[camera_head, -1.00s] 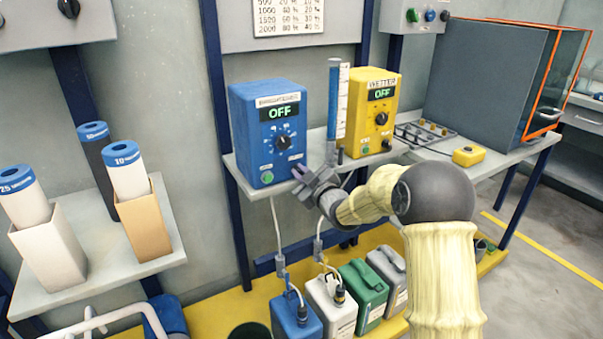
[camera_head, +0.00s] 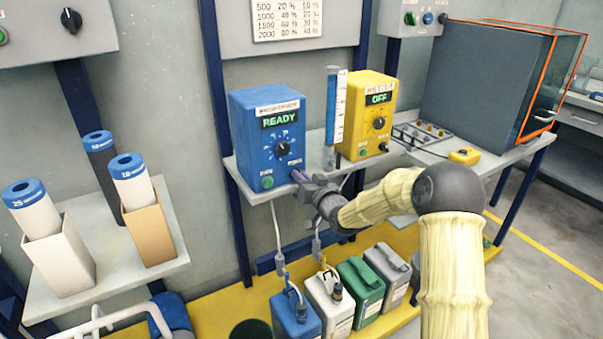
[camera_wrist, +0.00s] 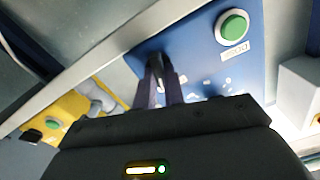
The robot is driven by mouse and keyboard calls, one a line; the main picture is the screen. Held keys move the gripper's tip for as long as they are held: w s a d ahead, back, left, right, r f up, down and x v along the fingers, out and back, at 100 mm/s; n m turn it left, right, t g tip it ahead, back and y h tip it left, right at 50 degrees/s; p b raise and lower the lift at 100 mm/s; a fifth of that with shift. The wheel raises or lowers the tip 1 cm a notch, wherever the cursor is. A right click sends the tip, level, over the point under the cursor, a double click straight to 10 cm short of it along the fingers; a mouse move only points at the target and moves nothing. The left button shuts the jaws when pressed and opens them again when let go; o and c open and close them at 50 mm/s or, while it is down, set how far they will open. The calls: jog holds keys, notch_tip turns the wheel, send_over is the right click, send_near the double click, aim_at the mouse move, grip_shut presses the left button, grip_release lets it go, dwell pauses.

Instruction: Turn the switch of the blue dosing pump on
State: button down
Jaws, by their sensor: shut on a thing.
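The blue dosing pump (camera_head: 268,135) stands on the shelf at centre left, and its display (camera_head: 279,120) reads READY. It also shows in the wrist view (camera_wrist: 200,55). My gripper (camera_head: 300,177) is at the lower right corner of the pump's front. In the wrist view my gripper (camera_wrist: 160,78) has its two fingers close together against the pump's blue face, shut on a small dark part there, which I take to be the switch. The fingers cover most of the switch, so its exact angle cannot be told.
The yellow pump (camera_head: 372,115) reads OFF and stands to the right, beyond a clear measuring tube (camera_head: 336,105). The blue pump has a dial (camera_head: 283,148) and a green button (camera_head: 267,183). Several canisters (camera_head: 362,288) stand below the shelf (camera_head: 245,165).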

jog(key=m+p, duration=0.1)
jog(key=m, duration=0.2)
jog(key=shift+d+f+m, duration=0.1)
jog(key=shift+m, duration=0.2)
dwell(0.4)
jog(key=c, duration=1.5)
grip_release()
jog(key=shift+d+p, duration=0.1)
jog(key=shift+p, duration=0.2)
jog(key=p+v, duration=0.1)
jog(key=v, duration=1.6)
jog(key=shift+s+d, duration=0.1)
